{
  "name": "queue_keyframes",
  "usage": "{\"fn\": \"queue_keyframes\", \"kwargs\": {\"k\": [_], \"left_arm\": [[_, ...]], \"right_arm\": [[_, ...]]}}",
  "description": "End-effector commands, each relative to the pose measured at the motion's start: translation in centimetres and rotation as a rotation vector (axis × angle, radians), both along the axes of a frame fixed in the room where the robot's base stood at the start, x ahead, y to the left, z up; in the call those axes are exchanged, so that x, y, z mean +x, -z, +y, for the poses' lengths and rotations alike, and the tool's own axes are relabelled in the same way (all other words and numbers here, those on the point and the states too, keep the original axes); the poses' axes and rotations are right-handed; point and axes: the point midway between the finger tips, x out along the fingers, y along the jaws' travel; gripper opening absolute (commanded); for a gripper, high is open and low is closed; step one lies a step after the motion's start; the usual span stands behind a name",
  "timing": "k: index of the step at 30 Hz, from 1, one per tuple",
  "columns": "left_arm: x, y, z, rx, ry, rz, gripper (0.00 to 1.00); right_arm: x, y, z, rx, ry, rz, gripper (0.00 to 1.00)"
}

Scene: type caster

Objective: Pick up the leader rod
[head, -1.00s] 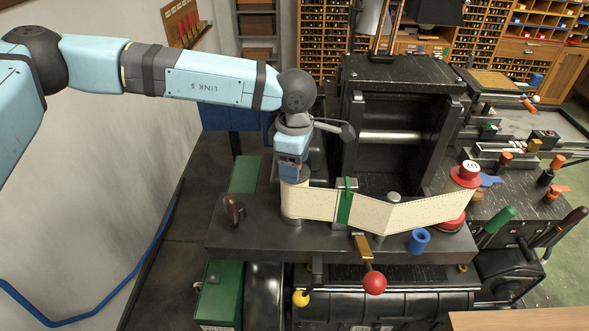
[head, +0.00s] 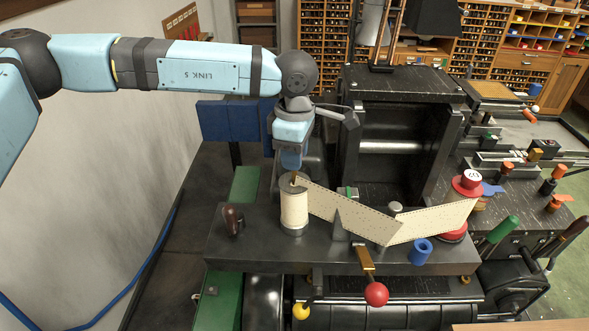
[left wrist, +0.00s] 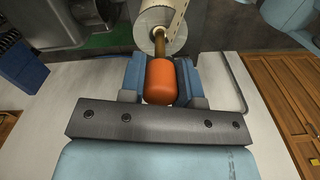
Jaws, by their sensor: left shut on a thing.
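My left gripper (head: 291,165) is above the upright cream paper spool (head: 294,207) at the left end of the dark bench. In the left wrist view the same gripper (left wrist: 161,85) is shut on an orange cylindrical handle (left wrist: 160,78). A brass rod (left wrist: 160,43) runs from this handle toward the spool's end (left wrist: 150,25); I take handle and rod as the leader rod. Whether the rod is still inside the spool is unclear. A perforated paper ribbon (head: 345,212) slants down from near the spool's top to the right. My right gripper is not in view.
A red-capped reel (head: 468,182) stands at the ribbon's right end. A blue ring (head: 420,251), a red ball knob (head: 376,294) and a brown handle (head: 233,218) are around the bench. A black machine frame (head: 400,85) rises behind it.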

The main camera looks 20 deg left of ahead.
Motion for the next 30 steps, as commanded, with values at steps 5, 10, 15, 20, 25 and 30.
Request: {"fn": "queue_keyframes", "kwargs": {"k": [5,10,15,20,25,30], "left_arm": [[0.1,-3.6,0.0,-0.002,0.001,-0.005,0.07],[0.0,-7.2,0.0,-0.002,0.001,-0.004,0.07],[0.0,-10.6,0.0,-0.001,0.001,-0.003,0.07],[0.0,-13.3,0.0,-0.002,0.001,-0.003,0.07],[0.0,-14.7,0.0,-0.001,0.001,-0.001,0.07],[0.0,-15.4,0.0,-0.001,0.001,0.0,0.07]], "right_arm": [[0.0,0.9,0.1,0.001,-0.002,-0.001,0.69],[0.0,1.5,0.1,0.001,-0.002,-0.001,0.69],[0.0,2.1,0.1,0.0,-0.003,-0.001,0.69],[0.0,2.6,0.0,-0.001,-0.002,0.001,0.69],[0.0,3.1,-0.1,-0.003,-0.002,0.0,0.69],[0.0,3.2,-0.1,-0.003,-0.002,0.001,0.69]]}}
